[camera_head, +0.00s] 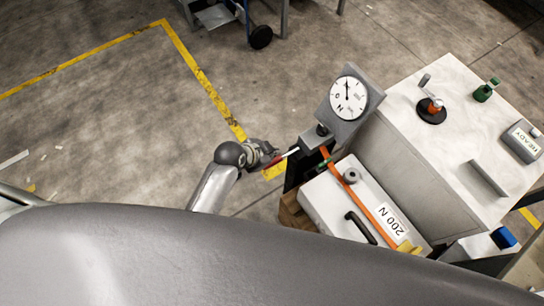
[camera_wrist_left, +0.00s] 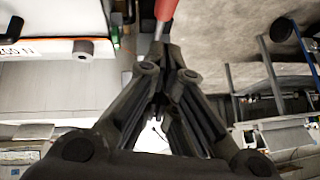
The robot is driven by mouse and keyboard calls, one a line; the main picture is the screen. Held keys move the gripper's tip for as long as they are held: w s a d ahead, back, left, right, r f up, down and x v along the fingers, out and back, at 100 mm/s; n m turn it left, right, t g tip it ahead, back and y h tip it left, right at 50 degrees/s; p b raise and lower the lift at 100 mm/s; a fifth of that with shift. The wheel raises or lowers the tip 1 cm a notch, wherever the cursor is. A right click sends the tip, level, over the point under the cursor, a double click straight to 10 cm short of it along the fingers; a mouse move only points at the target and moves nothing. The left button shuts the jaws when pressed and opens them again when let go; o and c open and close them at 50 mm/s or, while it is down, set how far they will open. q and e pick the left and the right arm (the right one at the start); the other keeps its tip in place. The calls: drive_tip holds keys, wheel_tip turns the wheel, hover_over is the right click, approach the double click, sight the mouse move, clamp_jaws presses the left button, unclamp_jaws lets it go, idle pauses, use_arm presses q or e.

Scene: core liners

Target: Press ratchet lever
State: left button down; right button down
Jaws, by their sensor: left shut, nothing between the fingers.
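The ratchet lever (camera_head: 289,154) is a thin bar with a red part, beside the grey post under the dial gauge (camera_head: 348,98). In the left wrist view the red part of the lever (camera_wrist_left: 165,9) shows at the top centre, with a pale metal piece below it. My left gripper (camera_head: 272,158) is shut and empty, with its fingertips close to the lever's left end. In the left wrist view the closed fingertips (camera_wrist_left: 163,50) lie just below the lever. I cannot tell whether they touch it. My right gripper is not in view.
A white box labelled 200 N (camera_head: 335,208), with an orange strap (camera_head: 362,200) across it, stands right of my gripper. A white-topped cabinet (camera_head: 450,140) holds a crank knob (camera_head: 432,109) and a READY box (camera_head: 522,141). Open floor lies to the left.

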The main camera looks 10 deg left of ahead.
sight(267, 168)
use_arm(q)
drive_tip(key=f, duration=0.2)
drive_tip(key=w+f, duration=0.1)
drive_tip(key=f, duration=0.1)
drive_tip(key=w+f, duration=0.1)
drive_tip(key=f, duration=0.1)
drive_tip(key=shift+d, duration=0.25)
drive_tip(key=shift+a+f, duration=0.2)
drive_tip(key=shift+f, duration=0.3)
drive_tip(key=shift+f, duration=0.2)
drive_tip(key=f+t+h+b, duration=0.1)
drive_tip(key=b, duration=0.3)
drive_tip(key=s+a+f+t+b, duration=0.1)
drive_tip(key=f+b, duration=0.1)
drive_tip(key=b, duration=0.2)
drive_tip(key=f+t+h+b, duration=0.1)
drive_tip(key=f+b, duration=0.1)
drive_tip(key=b, duration=0.3)
drive_tip(key=shift+s+a+f+h, duration=0.15)
drive_tip(key=shift+a+h, duration=0.05)
drive_tip(key=shift+h, duration=0.1)
drive_tip(key=shift+s+f+b, duration=0.1)
drive_tip(key=shift+f+b, duration=0.4)
drive_tip(key=shift+b, duration=0.25)
drive_tip(key=shift+s, duration=0.15)
